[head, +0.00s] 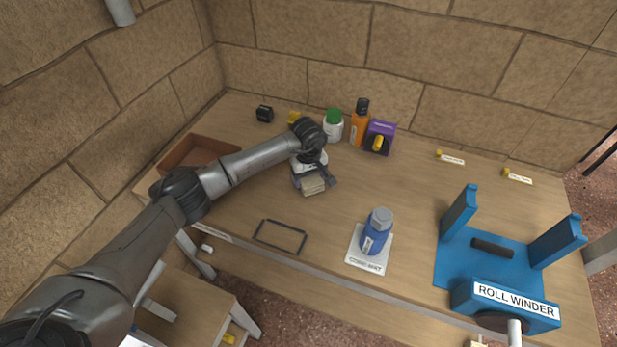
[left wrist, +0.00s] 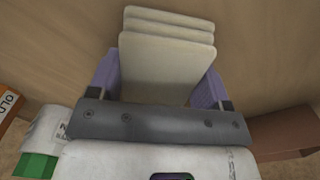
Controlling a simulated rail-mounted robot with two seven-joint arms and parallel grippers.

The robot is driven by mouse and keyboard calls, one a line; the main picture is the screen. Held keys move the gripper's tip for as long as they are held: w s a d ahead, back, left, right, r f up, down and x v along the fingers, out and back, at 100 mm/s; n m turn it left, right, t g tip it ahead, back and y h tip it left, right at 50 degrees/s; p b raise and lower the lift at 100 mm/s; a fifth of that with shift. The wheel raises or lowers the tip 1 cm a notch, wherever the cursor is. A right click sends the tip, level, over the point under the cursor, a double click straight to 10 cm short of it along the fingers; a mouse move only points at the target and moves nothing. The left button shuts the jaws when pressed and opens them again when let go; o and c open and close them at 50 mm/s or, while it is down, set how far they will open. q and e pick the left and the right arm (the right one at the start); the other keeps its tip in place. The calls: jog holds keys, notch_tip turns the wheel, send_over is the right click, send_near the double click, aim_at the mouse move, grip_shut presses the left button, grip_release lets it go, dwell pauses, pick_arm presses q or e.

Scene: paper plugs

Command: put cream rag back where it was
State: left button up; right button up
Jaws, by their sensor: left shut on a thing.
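The cream rag (head: 313,186) is a folded, layered pad. My left gripper (head: 311,179) is shut on it over the middle-left of the table. In the left wrist view the rag (left wrist: 166,60) sits between the two purple fingers of my left gripper (left wrist: 160,85), its layers fanned slightly at the far end. I cannot tell whether it touches the wood below. A dark, empty rectangular outline (head: 280,236) lies on the table nearer the front edge. My right gripper is not in view.
A blue bottle (head: 376,232) stands on a white labelled card (head: 369,262). A blue roll winder (head: 500,290) is at right. A green-lidded jar (head: 333,125), orange bottle (head: 359,125) and purple box (head: 380,136) stand at the back. A brown tray (head: 197,150) is at left.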

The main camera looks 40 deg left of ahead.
pick_arm(q)
jog(key=shift+f, duration=0.1)
jog(key=o, duration=0.9)
jog(key=shift+r, duration=0.45)
notch_tip(320, 180, up, 10)
jog(key=shift+w+f+p, duration=0.1)
jog(key=shift+f+p, duration=0.05)
jog(key=shift+p, duration=1)
jog(key=shift+r, duration=0.9)
